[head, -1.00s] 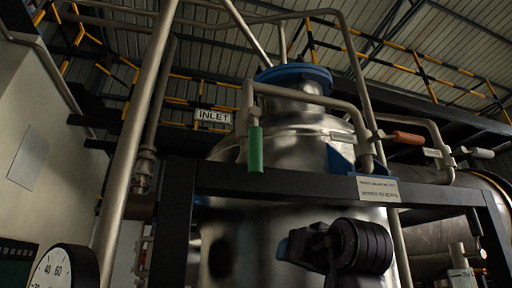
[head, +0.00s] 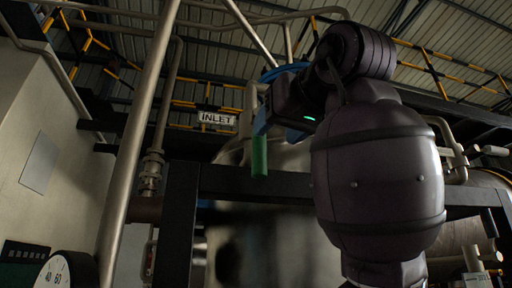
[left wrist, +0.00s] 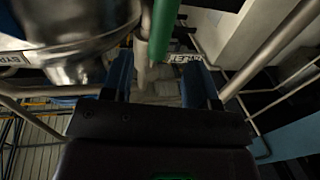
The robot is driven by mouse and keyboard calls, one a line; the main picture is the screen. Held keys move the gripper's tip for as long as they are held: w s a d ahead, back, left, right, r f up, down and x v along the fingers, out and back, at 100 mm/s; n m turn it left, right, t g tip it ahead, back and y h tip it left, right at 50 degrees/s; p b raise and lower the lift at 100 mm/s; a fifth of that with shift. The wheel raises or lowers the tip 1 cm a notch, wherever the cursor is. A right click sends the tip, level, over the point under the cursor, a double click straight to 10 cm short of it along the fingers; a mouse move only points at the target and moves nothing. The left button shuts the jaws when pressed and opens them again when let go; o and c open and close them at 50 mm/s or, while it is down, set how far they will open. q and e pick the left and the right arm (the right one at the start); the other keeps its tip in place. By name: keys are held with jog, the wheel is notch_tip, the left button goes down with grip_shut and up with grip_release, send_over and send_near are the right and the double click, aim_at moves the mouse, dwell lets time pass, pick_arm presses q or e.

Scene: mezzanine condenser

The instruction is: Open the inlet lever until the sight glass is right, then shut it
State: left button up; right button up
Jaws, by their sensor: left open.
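The inlet lever's green handle (head: 259,157) hangs straight down from its pipe, beside the INLET sign (head: 217,118). My left gripper (head: 262,122) is at the upper part of the handle, with its blue fingers partly in front of the valve. In the left wrist view the fingers of my left gripper (left wrist: 160,68) stand apart, and the green handle (left wrist: 164,25) shows beyond their tips, roughly between them. No grip on it shows. I cannot make out a sight glass. My right gripper is not in view.
A dark frame beam (head: 260,183) crosses below the handle in front of the steel vessel (head: 265,235). A thick pale pipe (head: 140,140) rises on the left. A round dial gauge (head: 66,273) sits at the lower left. My arm hides the right-hand levers' area.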

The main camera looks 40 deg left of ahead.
aim_at(255, 149)
pick_arm(q)
jog(key=p+x, duration=0.2)
jog(key=x, duration=0.7)
jog(key=shift+c, duration=0.5)
grip_shut()
